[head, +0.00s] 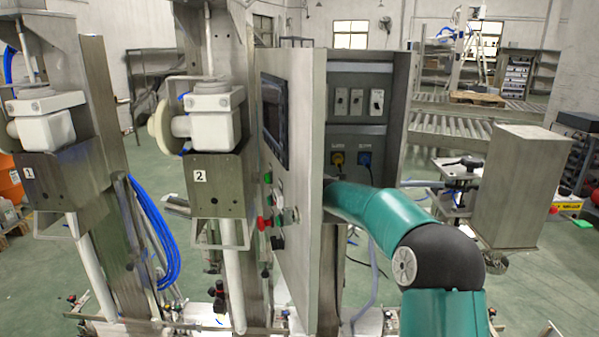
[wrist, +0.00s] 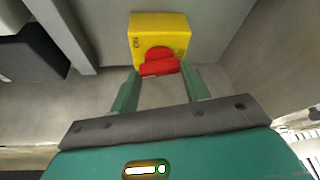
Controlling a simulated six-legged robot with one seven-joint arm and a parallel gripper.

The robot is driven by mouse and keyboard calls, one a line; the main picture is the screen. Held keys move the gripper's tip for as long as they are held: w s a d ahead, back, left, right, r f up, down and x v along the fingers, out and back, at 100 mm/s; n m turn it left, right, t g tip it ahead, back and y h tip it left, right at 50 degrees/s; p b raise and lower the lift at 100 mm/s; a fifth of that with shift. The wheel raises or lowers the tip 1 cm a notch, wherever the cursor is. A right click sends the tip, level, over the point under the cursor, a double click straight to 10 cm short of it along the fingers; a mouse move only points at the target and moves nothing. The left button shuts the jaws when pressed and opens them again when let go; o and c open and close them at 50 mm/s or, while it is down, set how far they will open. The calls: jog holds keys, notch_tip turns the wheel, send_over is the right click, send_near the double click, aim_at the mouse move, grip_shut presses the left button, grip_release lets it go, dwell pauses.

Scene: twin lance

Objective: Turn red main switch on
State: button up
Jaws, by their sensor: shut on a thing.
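The red main switch (wrist: 158,54) is a red rotary knob with a grip bar, mounted on a yellow plate (wrist: 160,26) in the wrist view. The bar lies nearly level in the picture, slightly tilted. My gripper (wrist: 160,69) has one green finger on each side of the bar and is shut on it. In the head view my teal arm reaches behind the open cabinet door (head: 305,190). The switch and my gripper are hidden there.
The open electrical cabinet (head: 397,120) holds grey breakers (head: 357,101) and yellow and blue sockets. The door carries a dark screen (head: 274,118) and several buttons. Metal filling stations numbered 1 and 2 stand left. A steel box (head: 520,185) stands right of my arm.

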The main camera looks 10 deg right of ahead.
jog(key=m+t, duration=0.1)
jog(key=m, duration=0.3)
jog(key=m+t+h, duration=0.1)
jog(key=m+t, duration=0.1)
jog(key=m, duration=0.2)
jog(key=m+t, duration=0.1)
jog(key=m, duration=0.3)
jog(key=shift+f+t, duration=0.4)
jog(key=shift+m, duration=0.4)
jog(key=o, duration=1)
jog(key=shift+d, duration=0.1)
jog(key=v, duration=1.3)
jog(key=shift+s, duration=0.4)
